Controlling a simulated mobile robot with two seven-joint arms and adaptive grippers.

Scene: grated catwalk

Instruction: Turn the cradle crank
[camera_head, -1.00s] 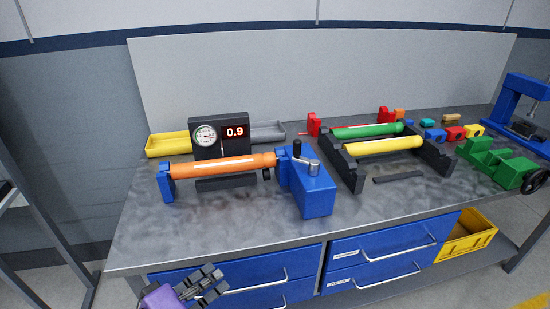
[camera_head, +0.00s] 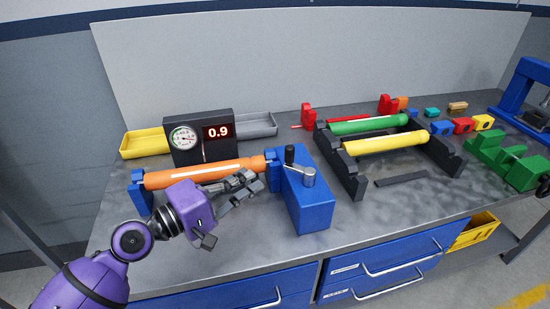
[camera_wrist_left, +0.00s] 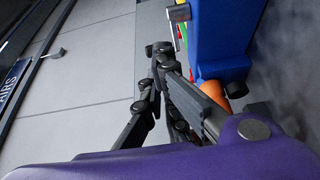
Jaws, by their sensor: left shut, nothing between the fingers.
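The cradle crank has a black upright knob (camera_head: 290,155) and a grey arm on a hub (camera_head: 308,174), on top of the blue gearbox (camera_head: 308,205). An orange roller (camera_head: 205,173) lies in the cradle to the left of the box. My left gripper (camera_head: 258,182) is shut and empty, in front of the roller's right end and just left of the box, apart from the crank. In the left wrist view its dark fingers (camera_wrist_left: 165,75) show beside the blue box (camera_wrist_left: 222,35), with a bit of the orange roller (camera_wrist_left: 237,88). My right gripper is not in view.
A display box (camera_head: 200,137) reading 0.9 with a dial stands behind the roller. Yellow (camera_head: 145,145) and grey (camera_head: 258,126) trays flank it. A black rack (camera_head: 353,178) with green and yellow rollers stands to the right. The bench front before the gearbox is clear.

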